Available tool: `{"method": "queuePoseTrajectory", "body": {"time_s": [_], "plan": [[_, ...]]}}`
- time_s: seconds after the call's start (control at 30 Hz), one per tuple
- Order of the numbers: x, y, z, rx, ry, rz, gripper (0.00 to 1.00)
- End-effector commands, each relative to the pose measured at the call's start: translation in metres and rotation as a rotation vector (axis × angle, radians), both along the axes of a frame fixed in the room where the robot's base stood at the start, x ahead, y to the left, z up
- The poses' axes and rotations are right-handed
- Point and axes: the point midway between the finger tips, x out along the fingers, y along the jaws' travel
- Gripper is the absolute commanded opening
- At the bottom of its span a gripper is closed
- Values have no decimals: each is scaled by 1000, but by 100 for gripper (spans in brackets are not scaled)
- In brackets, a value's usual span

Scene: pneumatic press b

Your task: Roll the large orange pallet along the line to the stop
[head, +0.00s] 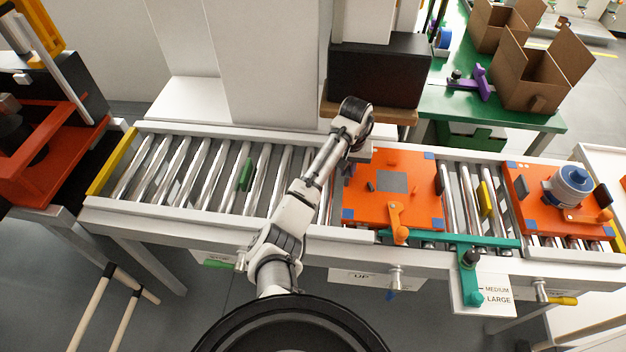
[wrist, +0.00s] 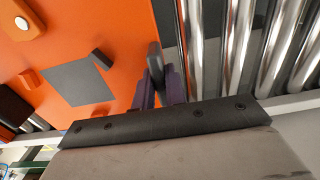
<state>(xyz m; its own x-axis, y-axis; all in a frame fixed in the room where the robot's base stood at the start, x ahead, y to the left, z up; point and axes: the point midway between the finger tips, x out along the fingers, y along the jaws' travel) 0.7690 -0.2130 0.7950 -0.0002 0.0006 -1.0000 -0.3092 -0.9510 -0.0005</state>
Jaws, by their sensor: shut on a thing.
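The large orange pallet (head: 408,178) lies flat on the roller line (head: 205,165), right of its middle. It has blue corner patches, a grey square, an orange clamp lever and a dark upright tab on its right edge. My gripper (head: 358,158) is at the pallet's left edge; its fingers are mostly hidden in the head view. In the wrist view, my gripper (wrist: 158,88) is shut on a dark upright tab (wrist: 155,58) at the edge of the orange pallet (wrist: 110,40). A green upright plate (head: 246,174) stands among the rollers to the left; I cannot tell if it is the stop.
Bare rollers run left to a yellow end bar (head: 112,162). Right of the pallet stand a yellow plate (head: 485,198) and another orange pallet (head: 525,190) carrying a blue-and-grey part (head: 571,187). A teal bar (head: 470,240) and a MEDIUM/LARGE sign (head: 482,292) are at the front rail.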

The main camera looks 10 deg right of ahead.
Motion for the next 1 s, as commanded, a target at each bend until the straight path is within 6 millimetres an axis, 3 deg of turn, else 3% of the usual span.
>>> {"method": "queuePoseTrajectory", "body": {"time_s": [0.7, 1.0], "plan": [[-15, -45, 0, 0, 0, -2, 0], [-18, -55, 0, 0, 0, 0, 0]]}}
